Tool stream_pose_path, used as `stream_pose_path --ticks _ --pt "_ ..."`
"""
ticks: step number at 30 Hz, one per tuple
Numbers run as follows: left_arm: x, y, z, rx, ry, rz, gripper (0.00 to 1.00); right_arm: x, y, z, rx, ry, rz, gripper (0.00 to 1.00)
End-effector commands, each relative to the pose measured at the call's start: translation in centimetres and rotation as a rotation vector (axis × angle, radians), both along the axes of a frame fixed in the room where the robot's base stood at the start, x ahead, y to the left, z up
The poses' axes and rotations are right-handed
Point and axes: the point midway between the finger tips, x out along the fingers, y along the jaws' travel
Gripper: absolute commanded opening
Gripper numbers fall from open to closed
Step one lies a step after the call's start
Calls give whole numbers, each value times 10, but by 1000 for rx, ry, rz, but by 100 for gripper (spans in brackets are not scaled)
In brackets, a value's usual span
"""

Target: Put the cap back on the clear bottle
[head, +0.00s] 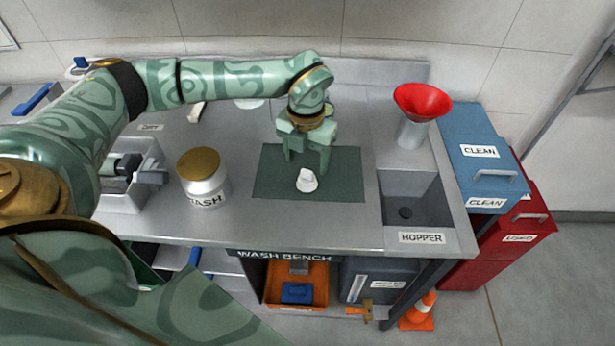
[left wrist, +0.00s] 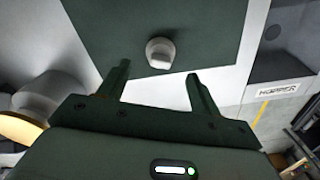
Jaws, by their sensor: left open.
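A small white cap (head: 307,180) lies on a dark green mat (head: 345,187) on the bench. My left gripper (head: 306,162) is over the mat, pointing down, with its fingers apart and nothing between them. In the left wrist view the cap (left wrist: 160,53) shows just beyond the gap between the fingertips (left wrist: 159,70), apart from both. I cannot make out a clear bottle for certain. A pale, partly hidden round shape (head: 249,103) shows behind my left arm. My right gripper is not in view.
A white jar (head: 205,187) with a gold lid, its label partly reading "ASH", stands left of the mat. A sink marked HOPPER (head: 405,211) and a red funnel (head: 422,101) on a grey container are to the right. A grey tray (head: 124,203) is at the left.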

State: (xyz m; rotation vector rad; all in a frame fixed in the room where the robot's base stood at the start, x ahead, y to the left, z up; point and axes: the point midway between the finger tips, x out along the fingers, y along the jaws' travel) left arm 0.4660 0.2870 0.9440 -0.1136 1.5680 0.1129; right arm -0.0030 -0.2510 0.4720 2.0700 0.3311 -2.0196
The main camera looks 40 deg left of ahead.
Motion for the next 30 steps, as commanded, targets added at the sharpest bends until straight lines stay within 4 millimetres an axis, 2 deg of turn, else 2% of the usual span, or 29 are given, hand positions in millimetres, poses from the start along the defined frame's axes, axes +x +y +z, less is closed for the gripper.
stream_pose_path --ticks 9,20,30 --pt "0 0 -3 0 1 0 64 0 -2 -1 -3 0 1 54" --pt "0 -1 -51 1 3 1 64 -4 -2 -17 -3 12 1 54" --pt "1 -1 -52 0 0 1 64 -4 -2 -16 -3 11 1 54"
